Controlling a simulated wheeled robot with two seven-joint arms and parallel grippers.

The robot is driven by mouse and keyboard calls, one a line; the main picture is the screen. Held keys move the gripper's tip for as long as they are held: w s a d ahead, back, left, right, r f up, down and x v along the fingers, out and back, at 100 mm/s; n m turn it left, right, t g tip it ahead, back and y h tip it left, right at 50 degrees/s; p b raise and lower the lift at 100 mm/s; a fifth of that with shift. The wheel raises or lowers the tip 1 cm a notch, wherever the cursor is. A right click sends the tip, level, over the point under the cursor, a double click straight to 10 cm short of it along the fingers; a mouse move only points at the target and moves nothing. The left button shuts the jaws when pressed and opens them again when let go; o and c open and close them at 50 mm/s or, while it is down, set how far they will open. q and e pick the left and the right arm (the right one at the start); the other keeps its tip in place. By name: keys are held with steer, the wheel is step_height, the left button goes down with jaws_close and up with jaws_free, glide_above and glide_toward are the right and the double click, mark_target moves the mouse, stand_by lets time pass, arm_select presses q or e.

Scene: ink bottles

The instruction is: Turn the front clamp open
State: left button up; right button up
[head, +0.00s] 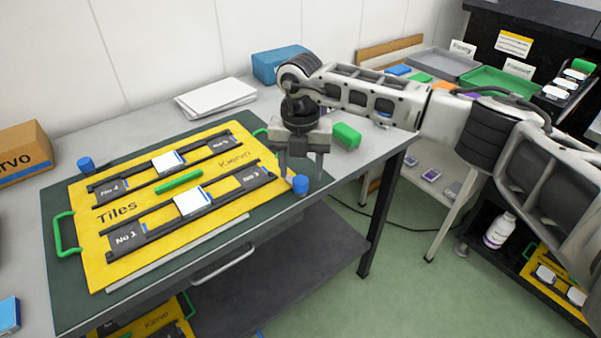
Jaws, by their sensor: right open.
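A yellow board (110,268) marked "Tiles" lies on a dark green mat (60,300) on the table. A blue round knob (300,184), which looks like the front clamp, stands at the board's right front corner. Another blue knob (86,164) is at the far left corner. My right gripper (301,168) points down, open and empty, with its fingertips just above and around the line of the front knob. I cannot tell how far above it they are. My left gripper is not in view.
The board carries white tiles (190,202) in dark rails and a green bar (179,182). A green handle (60,236) sticks out at its left. A green block (347,135), white sheets (215,97) and a blue box (277,64) lie behind. The table edge is close in front.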

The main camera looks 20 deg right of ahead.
mark_target(295, 181)
steer(key=shift+f, duration=1.35)
steer(key=c, duration=1)
steer(key=shift+o, duration=0.2)
